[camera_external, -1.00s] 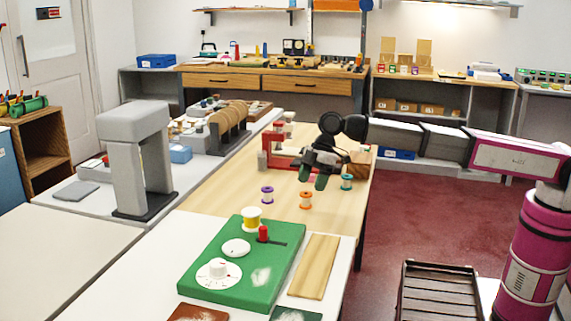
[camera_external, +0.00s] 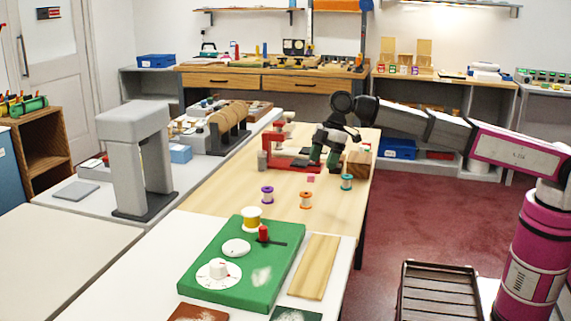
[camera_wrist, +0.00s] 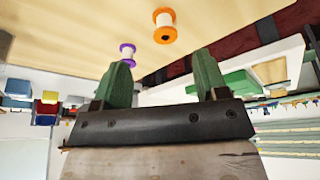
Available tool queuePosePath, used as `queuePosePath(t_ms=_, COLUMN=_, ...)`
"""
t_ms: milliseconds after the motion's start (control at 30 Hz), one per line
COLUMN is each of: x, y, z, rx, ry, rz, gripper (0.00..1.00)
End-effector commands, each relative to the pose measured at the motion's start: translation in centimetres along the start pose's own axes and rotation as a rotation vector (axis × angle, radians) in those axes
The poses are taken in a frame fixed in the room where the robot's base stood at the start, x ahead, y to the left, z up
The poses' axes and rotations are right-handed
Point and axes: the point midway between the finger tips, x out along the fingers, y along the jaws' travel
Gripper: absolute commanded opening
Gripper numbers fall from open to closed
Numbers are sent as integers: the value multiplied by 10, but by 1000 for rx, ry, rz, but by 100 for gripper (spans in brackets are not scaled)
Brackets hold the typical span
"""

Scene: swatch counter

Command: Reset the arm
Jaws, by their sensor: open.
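My gripper (camera_external: 326,160) hangs over the far part of the wooden counter, beside the red frame (camera_external: 282,162). Its two green fingers are spread apart with nothing between them, and they also show in the wrist view (camera_wrist: 165,80). Three spools stand on the counter nearer the external camera: a purple one (camera_external: 267,195), an orange one (camera_external: 306,201) and a teal one (camera_external: 346,183). The orange spool (camera_wrist: 164,26) and the purple spool (camera_wrist: 128,53) also show in the wrist view, apart from the fingers. A small pink piece (camera_external: 311,178) lies near the gripper.
A wooden block (camera_external: 360,162) stands close to the right of my gripper. A grey arch-shaped device (camera_external: 126,165) stands at left.

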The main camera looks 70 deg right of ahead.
Motion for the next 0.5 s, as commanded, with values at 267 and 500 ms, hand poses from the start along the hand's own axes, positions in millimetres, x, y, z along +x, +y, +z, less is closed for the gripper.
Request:
queuePosePath(t_ms=267, x=-24, y=-10, z=155, rx=119, ry=-231, rz=156, gripper=67)
queuePosePath(t_ms=500, x=-45, y=-21, z=252, rx=220, ry=-397, rz=265, gripper=67)
